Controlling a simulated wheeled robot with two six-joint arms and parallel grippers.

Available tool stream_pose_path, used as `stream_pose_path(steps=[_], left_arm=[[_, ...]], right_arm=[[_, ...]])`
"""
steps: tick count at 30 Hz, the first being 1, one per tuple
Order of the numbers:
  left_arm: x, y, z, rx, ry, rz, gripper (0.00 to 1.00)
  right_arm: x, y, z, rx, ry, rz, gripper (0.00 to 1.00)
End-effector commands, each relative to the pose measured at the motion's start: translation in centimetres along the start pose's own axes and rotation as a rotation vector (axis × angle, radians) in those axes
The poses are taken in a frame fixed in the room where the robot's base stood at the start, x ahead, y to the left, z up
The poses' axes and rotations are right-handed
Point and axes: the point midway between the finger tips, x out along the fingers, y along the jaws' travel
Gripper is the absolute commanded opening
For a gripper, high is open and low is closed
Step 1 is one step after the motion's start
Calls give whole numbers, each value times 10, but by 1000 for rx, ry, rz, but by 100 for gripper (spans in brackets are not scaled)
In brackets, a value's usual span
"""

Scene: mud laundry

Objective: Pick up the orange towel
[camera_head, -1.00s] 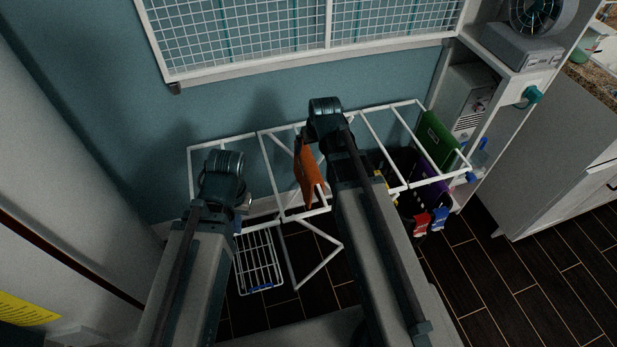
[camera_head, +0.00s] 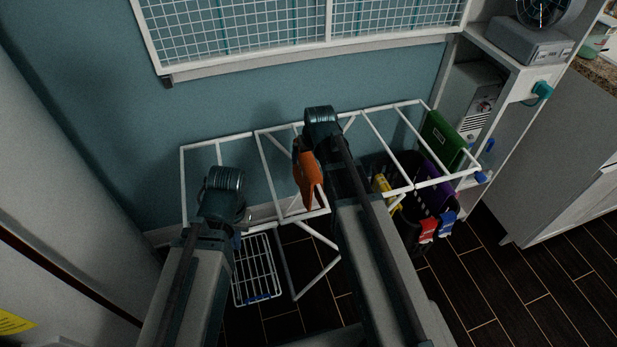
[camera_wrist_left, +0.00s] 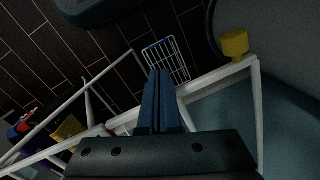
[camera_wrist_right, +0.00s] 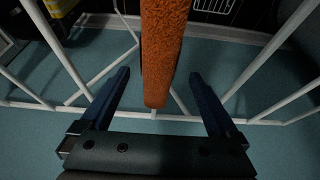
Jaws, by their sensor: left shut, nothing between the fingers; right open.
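The orange towel (camera_head: 309,180) hangs on the white drying rack (camera_head: 222,142) in the head view, just left of my right arm. In the right wrist view the towel (camera_wrist_right: 164,50) hangs between the two spread fingers of my right gripper (camera_wrist_right: 157,92), which is open. I see no finger touching it. My right gripper's fingertips are hidden in the head view. My left gripper (camera_wrist_left: 159,75) is shut and empty in the left wrist view, near the rack's left part. In the head view its fingers are mostly hidden behind the wrist.
A dark basket (camera_head: 412,222) with several coloured items stands under the rack's right end. A green cloth (camera_head: 441,138) hangs at that end. A white wire basket (camera_head: 256,270) sits low beneath the left side. White shelves (camera_head: 505,125) stand at the right.

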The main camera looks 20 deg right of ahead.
Motion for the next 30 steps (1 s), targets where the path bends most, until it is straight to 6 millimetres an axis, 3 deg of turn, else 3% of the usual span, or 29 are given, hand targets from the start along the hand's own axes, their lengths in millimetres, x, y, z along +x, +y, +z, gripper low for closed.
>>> stream_pose_path(steps=[15,30], left_arm=[[49,5,-3,0,0,0,0],[49,5,-3,0,0,0,0]], right_arm=[[52,2,5,0,0,0,96],[52,2,4,0,0,0,96]])
